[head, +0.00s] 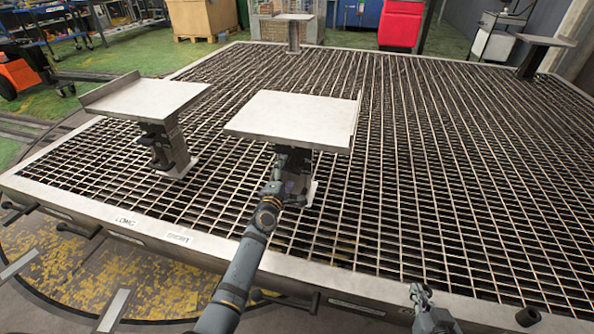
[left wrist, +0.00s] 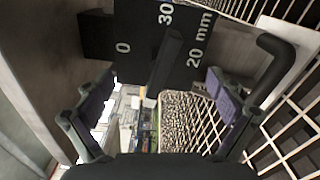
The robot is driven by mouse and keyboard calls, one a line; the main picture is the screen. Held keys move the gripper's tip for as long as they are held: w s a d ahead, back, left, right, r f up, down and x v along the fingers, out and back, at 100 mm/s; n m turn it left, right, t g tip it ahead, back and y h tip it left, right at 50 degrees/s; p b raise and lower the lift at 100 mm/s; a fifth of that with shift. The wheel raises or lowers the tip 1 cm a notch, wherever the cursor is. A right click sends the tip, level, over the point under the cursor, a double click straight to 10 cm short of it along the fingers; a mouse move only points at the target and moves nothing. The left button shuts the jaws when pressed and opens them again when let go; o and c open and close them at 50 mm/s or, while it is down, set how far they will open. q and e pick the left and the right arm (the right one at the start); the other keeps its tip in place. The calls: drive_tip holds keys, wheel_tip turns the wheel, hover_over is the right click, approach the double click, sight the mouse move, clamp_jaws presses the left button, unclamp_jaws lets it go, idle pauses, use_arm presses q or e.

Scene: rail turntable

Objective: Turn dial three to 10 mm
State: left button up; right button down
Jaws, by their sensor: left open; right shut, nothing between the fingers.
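The near middle post (head: 294,165) stands under a flat grey plate (head: 297,118). My left gripper (head: 280,188) is at this post, below the plate. In the left wrist view, a black dial face (left wrist: 140,28) reads 0 at left, 30 at top and 20 mm at right. A dark bar-shaped knob (left wrist: 166,60) sticks out from it, between the open fingers as seen; I cannot tell whether they touch it. No 10 mark shows. Which dial is number three is not readable. My right gripper (head: 420,293) is shut and empty at the lower right, by the front edge.
Another plate on a post (head: 165,148) stands close on the left; two more stand at the back. The grating (head: 420,180) between is open. A black hooked handle (left wrist: 280,62) sits right of the dial. The front rim bears LONG and SHORT labels (head: 180,238).

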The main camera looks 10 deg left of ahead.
use_arm(q)
drive_tip(key=s+p, duration=0.1)
drive_tip(key=s, duration=0.5)
drive_tip(key=shift+s, duration=0.4)
use_arm(e)
drive_tip(key=shift+r, duration=0.6)
use_arm(q)
drive_tip(key=shift+a, duration=0.1)
